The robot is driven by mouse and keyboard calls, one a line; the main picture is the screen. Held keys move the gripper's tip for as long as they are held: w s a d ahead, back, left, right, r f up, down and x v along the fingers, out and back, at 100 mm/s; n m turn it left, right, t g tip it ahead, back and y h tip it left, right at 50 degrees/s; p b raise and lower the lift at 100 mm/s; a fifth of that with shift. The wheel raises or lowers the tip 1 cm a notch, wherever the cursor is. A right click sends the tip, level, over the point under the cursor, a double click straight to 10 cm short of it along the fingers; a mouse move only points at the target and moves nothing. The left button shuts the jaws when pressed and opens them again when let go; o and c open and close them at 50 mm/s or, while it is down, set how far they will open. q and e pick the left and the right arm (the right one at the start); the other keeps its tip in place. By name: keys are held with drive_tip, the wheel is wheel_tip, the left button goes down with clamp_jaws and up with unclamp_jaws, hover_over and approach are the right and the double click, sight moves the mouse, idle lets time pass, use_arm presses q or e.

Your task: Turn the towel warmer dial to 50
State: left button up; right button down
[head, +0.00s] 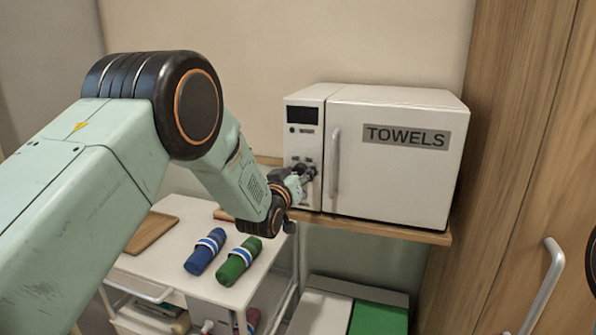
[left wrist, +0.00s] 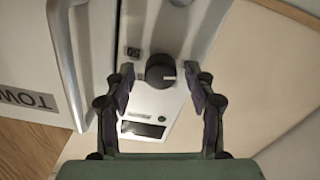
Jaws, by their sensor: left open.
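The white towel warmer (head: 395,160) stands on a wooden shelf, with a TOWELS label on its door. Its control panel is on the left side. The black dial (left wrist: 160,70) shows in the left wrist view, where the picture is turned over. Its white mark points right, and a small "50" label (left wrist: 133,52) lies at its upper left, so the mark is not at 50. My left gripper (head: 303,173) is at the panel and hides the dial in the head view. In the left wrist view the left gripper (left wrist: 163,76) is open, with one finger on each side of the dial; contact is unclear.
The door handle (head: 336,163) is close to the right of my left gripper. A dark display (head: 302,115) sits high on the panel. Below left, a white cart (head: 170,262) bears a blue roll (head: 205,251) and a green roll (head: 238,260). A wooden cabinet (head: 520,130) bounds the right.

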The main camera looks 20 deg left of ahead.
use_arm(q)
drive_tip(key=shift+s+a+r, duration=0.1)
drive_tip(key=shift+s, duration=0.05)
drive_tip(key=shift+w, duration=0.2)
drive_tip(key=c, duration=1.1)
